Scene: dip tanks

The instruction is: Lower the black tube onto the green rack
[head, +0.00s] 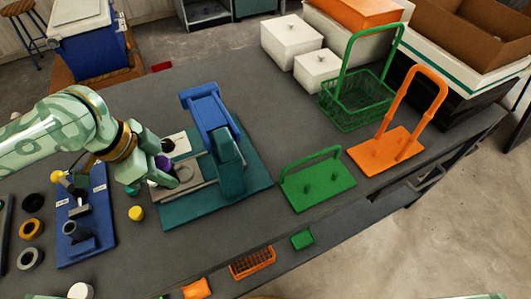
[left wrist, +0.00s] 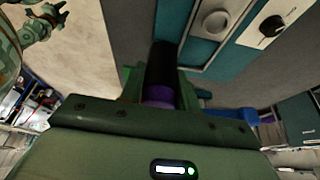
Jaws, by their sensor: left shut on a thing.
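My left gripper (head: 158,168) is shut on the black tube (left wrist: 160,65), which has a purple band and shows between the fingers in the left wrist view. In the head view the fingers hide most of the tube, and only a bit of purple shows. The gripper is over the left part of a teal base with a blue press. The green rack (head: 318,188), a flat plate with short pegs and a handle, stands well to the right, apart from the tube. A patterned part of my other arm, perhaps the right gripper (left wrist: 40,24), shows at the upper left of the wrist view; its jaws are unclear.
The blue press (head: 210,115) stands between my left gripper and the green rack. An orange rack (head: 385,152) and a green wire basket (head: 355,105) stand beyond the green rack. A blue fixture (head: 85,225) and several rings lie at left. Grey tabletop is clear behind the green rack.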

